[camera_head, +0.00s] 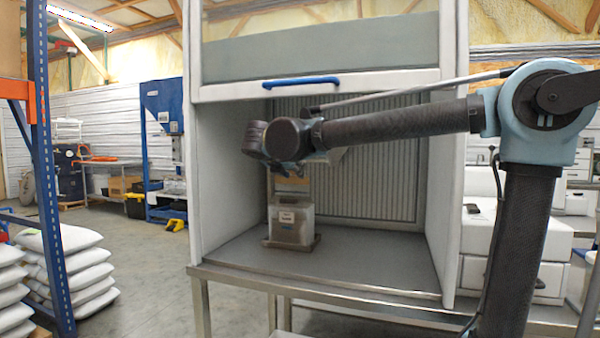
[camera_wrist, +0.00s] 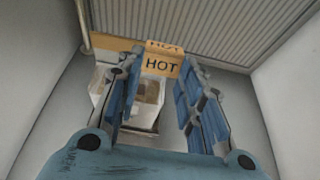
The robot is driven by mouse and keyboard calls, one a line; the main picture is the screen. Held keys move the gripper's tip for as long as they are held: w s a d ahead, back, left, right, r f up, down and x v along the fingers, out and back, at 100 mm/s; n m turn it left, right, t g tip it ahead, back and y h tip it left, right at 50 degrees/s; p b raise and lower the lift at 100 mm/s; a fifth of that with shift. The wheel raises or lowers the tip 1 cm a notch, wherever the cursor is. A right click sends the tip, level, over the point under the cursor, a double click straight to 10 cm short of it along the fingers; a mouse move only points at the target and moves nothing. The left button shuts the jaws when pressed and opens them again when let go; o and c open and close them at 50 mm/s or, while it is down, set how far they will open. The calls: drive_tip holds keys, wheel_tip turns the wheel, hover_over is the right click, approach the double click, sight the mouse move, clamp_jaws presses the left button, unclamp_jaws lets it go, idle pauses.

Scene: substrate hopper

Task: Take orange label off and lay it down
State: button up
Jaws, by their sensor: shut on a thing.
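The orange label (camera_wrist: 160,66) reads "HOT" and sits between the fingertips of my gripper (camera_wrist: 161,62) in the wrist view. My gripper is shut on it. In the head view the orange label (camera_head: 291,183) shows just above a boxy container (camera_head: 290,225) inside the cabinet. The container also shows below and behind the label in the wrist view (camera_wrist: 148,114), with a light rim and brownish contents. I cannot tell from these frames whether the label still touches the container. My arm hides part of the space above it.
The container stands on a dark base plate (camera_head: 314,240) on the cabinet's grey floor (camera_head: 370,262). The floor to its right is clear. Side walls and a ribbed back panel (camera_head: 365,170) enclose the space. The raised sash with a blue handle (camera_head: 300,82) is above my arm.

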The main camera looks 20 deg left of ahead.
drive_tip(key=s, duration=0.7)
wheel_tip(320, 180, up, 7)
drive_tip(key=shift+s+a, duration=0.15)
drive_tip(key=shift+a, duration=0.1)
idle(0.8)
idle(0.3)
